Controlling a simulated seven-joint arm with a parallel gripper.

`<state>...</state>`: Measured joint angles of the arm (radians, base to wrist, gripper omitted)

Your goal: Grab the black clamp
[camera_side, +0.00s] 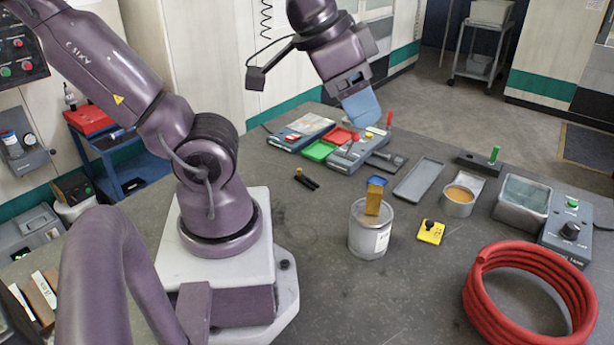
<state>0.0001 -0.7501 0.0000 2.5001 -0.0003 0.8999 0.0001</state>
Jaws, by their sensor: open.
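My gripper (362,112), with light-blue fingers, hangs in the air above the back of the grey table, over the devices there. It is open, and I see nothing held in it. A small black piece with an orange-yellow end (307,180) lies on bare table, below and left of my gripper. A black bar with an upright green handle (478,163) lies farther right at the back. Either could be the black clamp; I cannot tell which from this view.
A grey device with a red lever (358,150) and red and green trays stand below my gripper. A grey tray (419,178), a can with a brush (369,240), a cup (459,201), a yellow tag (431,232) and a red hose coil (530,295) occupy the table. The front middle is clear.

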